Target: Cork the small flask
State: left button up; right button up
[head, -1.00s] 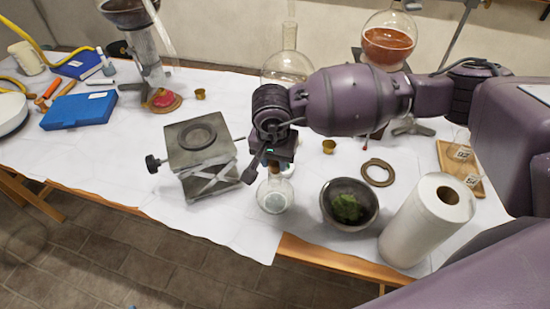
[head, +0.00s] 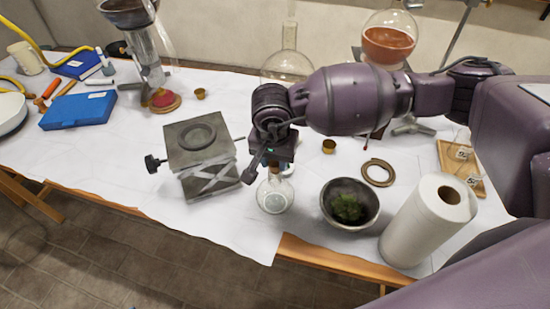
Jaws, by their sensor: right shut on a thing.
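The small flask (head: 274,197) is clear glass and stands upright on the white-covered table near its front edge, between the lab jack and the dark bowl. My right gripper (head: 271,166) is directly above the flask's neck, pointing down. It is shut on a small brownish thing, most likely the cork, at the flask's mouth. The fingers hide most of the cork and the neck, so I cannot tell whether the cork is in the mouth or just over it. My left gripper is not in view.
The lab jack (head: 203,159) stands close on the left. The bowl with green matter (head: 367,220) and the paper roll (head: 421,228) are on the right. A large round flask (head: 288,66) is behind. A cork ring (head: 378,172) lies flat. The table edge is close in front.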

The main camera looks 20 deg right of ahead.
aim_at(275, 162)
jog(key=shift+f+b, duration=0.55)
jog(key=shift+b, duration=0.05)
dwell(2.1)
jog(key=o, duration=0.9)
jog(key=shift+o, duration=0.6)
jog(key=o, duration=0.3)
jog(key=shift+r, duration=0.15)
jog(key=shift+r+p, duration=1.5)
jog(key=shift+r, duration=1.9)
